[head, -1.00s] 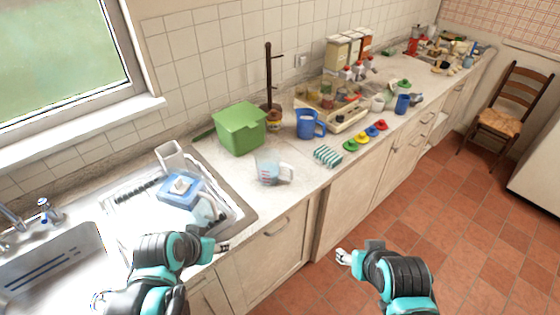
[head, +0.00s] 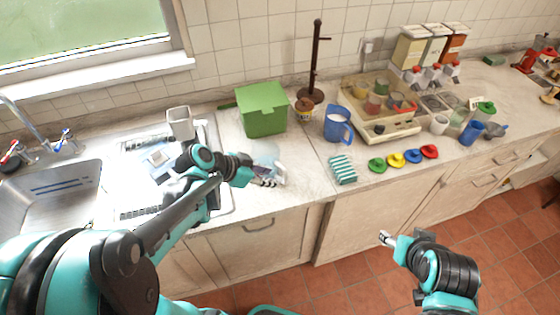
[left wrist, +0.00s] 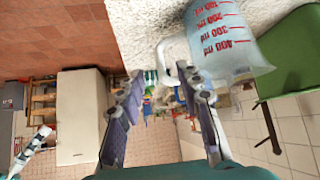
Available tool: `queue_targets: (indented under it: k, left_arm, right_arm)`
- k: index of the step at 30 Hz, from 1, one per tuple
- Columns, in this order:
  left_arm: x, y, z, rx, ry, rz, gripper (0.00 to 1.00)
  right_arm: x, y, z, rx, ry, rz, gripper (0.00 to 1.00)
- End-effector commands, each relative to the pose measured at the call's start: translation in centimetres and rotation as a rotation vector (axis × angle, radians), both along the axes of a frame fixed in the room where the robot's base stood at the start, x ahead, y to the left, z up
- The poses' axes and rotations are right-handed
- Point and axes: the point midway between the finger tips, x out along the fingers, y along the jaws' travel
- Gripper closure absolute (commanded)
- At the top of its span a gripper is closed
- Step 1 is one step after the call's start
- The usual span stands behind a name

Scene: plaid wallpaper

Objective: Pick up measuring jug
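The measuring jug (head: 265,154) is clear with a white handle and stands on the counter in front of the green box. In the left wrist view the jug (left wrist: 228,40) shows red millilitre marks at the upper right. Its handle lies just beyond my fingertips, close to the right-hand finger; I cannot tell whether they touch. My left gripper (head: 270,178) partly hides the jug in the head view. In the left wrist view my left gripper (left wrist: 160,74) has its fingers apart, with nothing held between them. My right gripper (head: 386,239) hangs off the counter front, its fingers too small to read.
The green box (head: 263,110) stands behind the jug. A blue jug (head: 338,124) and a striped sponge (head: 342,169) are to its right, with several coloured lids beyond. The sink (head: 55,190) and a drainer with dishes are on the left. The counter's front edge is near my left gripper.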

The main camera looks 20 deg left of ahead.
Motion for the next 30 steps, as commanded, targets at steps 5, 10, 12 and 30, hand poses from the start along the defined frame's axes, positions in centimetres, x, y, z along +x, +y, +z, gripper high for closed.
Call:
queue_targets:
  k: [5, 10, 12, 30]
  left_arm:
    - [1.1, -1.0, -1.7, -0.001, -0.005, -0.008, 0.64]
    - [2.8, -2.5, -3.9, -0.001, -0.004, -0.008, 0.64]
    - [3.2, -2.8, -4.5, 0.0, -0.004, -0.007, 0.64]
    - [6.7, -6.0, -8.2, 0.0, -0.004, -0.005, 0.64]
  right_arm:
    - [0.0, 0.0, -1.1, 0.0, 0.0, 0.0, 0.43]
    - [0.0, 0.0, -2.5, 0.0, 0.0, 0.0, 0.43]
    - [0.0, 0.0, -2.8, 0.0, 0.0, 0.0, 0.43]
    - [0.0, 0.0, -5.5, 0.0, 0.0, 0.0, 0.43]
